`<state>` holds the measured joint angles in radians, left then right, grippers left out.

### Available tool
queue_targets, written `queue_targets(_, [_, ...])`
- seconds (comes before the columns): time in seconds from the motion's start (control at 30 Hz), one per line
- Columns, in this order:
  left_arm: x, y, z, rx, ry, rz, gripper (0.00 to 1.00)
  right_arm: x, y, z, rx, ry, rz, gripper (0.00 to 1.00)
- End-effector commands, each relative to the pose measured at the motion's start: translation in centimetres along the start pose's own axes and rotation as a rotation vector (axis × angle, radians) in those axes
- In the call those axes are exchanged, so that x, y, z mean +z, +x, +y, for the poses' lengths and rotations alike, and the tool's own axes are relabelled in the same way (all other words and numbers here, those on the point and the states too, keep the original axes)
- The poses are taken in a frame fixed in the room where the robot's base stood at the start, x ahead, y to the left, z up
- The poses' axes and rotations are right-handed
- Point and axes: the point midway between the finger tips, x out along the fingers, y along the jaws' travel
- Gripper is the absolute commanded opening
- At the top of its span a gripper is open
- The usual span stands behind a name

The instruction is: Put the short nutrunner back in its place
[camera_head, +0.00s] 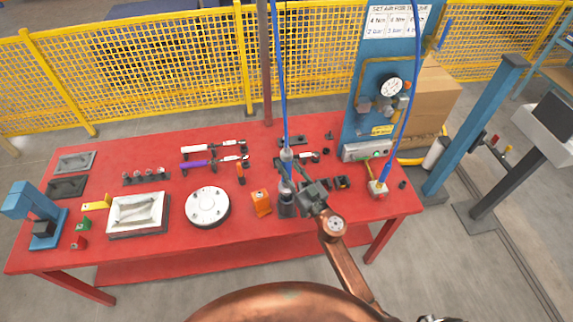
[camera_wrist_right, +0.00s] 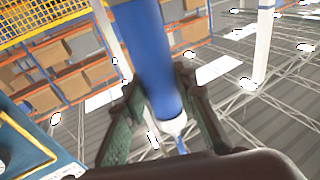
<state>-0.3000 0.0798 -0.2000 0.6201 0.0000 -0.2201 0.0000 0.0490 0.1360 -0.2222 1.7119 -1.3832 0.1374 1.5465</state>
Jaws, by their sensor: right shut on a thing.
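The short nutrunner (camera_head: 286,186), with a blue body, hangs upright below a blue hose with a grey fitting above it, near the front middle-right of the red table. My right gripper (camera_head: 300,193) reaches it from the right and is shut on it. In the right wrist view the blue body (camera_wrist_right: 150,60) stands between the two dark fingers, with a pale fitting at one end. A dark grey cylindrical holder (camera_head: 288,210) is directly under the tool; I cannot tell whether the tool's lower end is inside it. My left gripper is not in view.
An orange block (camera_head: 261,203) stands just left of the holder, and a white round flange (camera_head: 207,206) further left. Small dark parts (camera_head: 341,183) lie right of the gripper. A blue panel with a gauge (camera_head: 390,85) rises at the back right. The red table (camera_head: 165,250) has bare room along its front.

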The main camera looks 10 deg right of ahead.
Motion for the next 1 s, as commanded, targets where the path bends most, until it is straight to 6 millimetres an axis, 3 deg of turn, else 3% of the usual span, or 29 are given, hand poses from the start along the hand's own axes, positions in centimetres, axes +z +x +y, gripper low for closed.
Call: queue_targets(1.0, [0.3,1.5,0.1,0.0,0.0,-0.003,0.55,1.5,-0.2,0.0,-0.001,0.0,0.003,0.0])
